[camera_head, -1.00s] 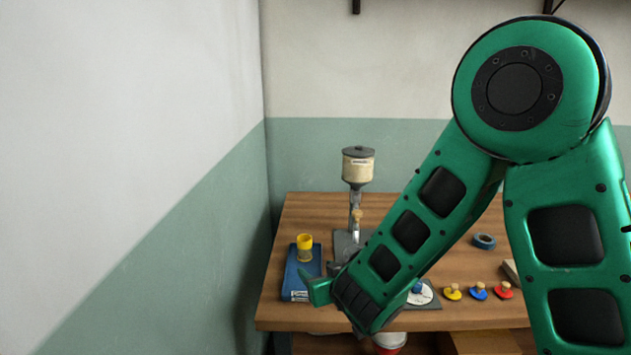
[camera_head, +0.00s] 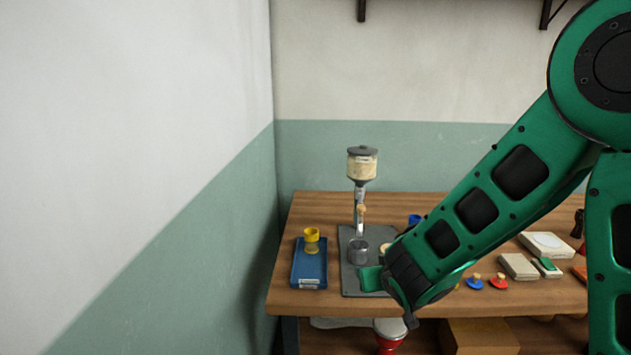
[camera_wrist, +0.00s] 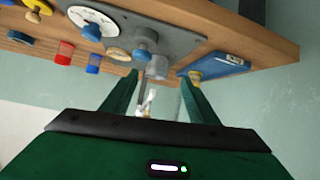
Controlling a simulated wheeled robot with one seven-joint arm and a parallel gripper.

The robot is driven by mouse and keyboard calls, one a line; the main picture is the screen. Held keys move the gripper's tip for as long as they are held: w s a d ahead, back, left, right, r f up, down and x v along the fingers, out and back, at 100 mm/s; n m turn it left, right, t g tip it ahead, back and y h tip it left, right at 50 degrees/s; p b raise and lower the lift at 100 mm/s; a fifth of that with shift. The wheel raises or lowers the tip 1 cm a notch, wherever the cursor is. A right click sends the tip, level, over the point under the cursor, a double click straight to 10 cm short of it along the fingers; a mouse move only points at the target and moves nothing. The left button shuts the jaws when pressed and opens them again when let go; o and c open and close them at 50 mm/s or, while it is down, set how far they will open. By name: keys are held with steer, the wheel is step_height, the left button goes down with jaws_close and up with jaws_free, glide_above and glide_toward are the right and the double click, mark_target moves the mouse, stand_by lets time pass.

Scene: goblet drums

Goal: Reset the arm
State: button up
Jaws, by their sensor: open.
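My gripper (camera_wrist: 158,98) is open in the wrist view, its two green fingers apart with nothing held between them. In the head view my green arm comes in from the right and its wrist end hangs over the front part of the wooden table (camera_head: 320,300). A dispenser (camera_head: 361,165) with a cream hopper stands behind on a grey base plate (camera_head: 350,284). A clear cup (camera_head: 358,252) stands beneath its spout, left of and behind my wrist.
A red-and-white container (camera_head: 390,335) is below the tabletop. A wall is close on the left.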

steer(key=s+d+r+m+g+h, duration=0.1)
steer(key=s+d+m+g, duration=0.1)
steer(key=s+d, duration=0.35)
steer(key=s+d+r+m+g+h, duration=0.1)
steer(key=s+d+h, duration=0.1)
steer(key=d, duration=0.7)
steer(key=s+d+m+g+h, duration=0.1)
steer(key=s+d+m+g, duration=0.1)
steer(key=s+d, duration=0.35)
steer(key=s+d+r+m+g+y, duration=0.1)
steer(key=s+d+r+g, duration=0.1)
steer(key=s, duration=1)
steer(key=s+d+r+m+g+y, duration=0.1)
steer(key=s+d+g, duration=0.3)
steer(key=s, duration=0.8)
steer(key=shift+s+r+m+y, duration=0.2)
steer(key=shift+r+m+y, duration=0.15)
steer(key=shift+m+y, duration=0.3)
